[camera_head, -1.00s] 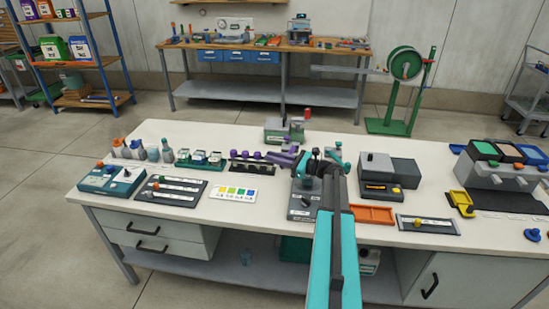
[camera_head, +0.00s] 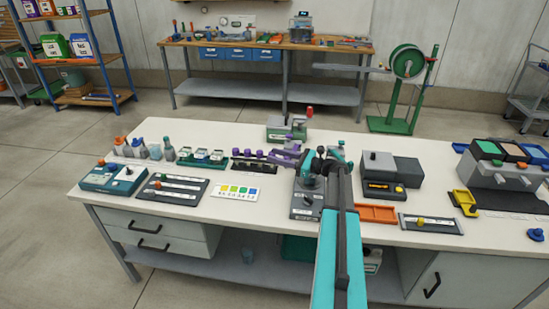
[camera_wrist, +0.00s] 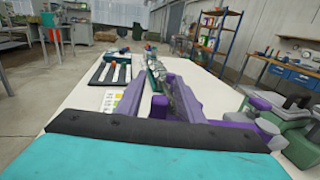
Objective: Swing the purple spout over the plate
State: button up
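I cannot tell for sure which thing is the plate; a white card with coloured squares (camera_head: 237,191) lies left of the station.
A dark rack with purple knobs (camera_head: 254,161) stands left of the spout. A grey box (camera_head: 385,167) and an orange tray (camera_head: 376,213) are to the right. Slider panels lie front left.

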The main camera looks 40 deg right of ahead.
jog(key=b+v, duration=0.3)
jog(key=v, duration=0.9)
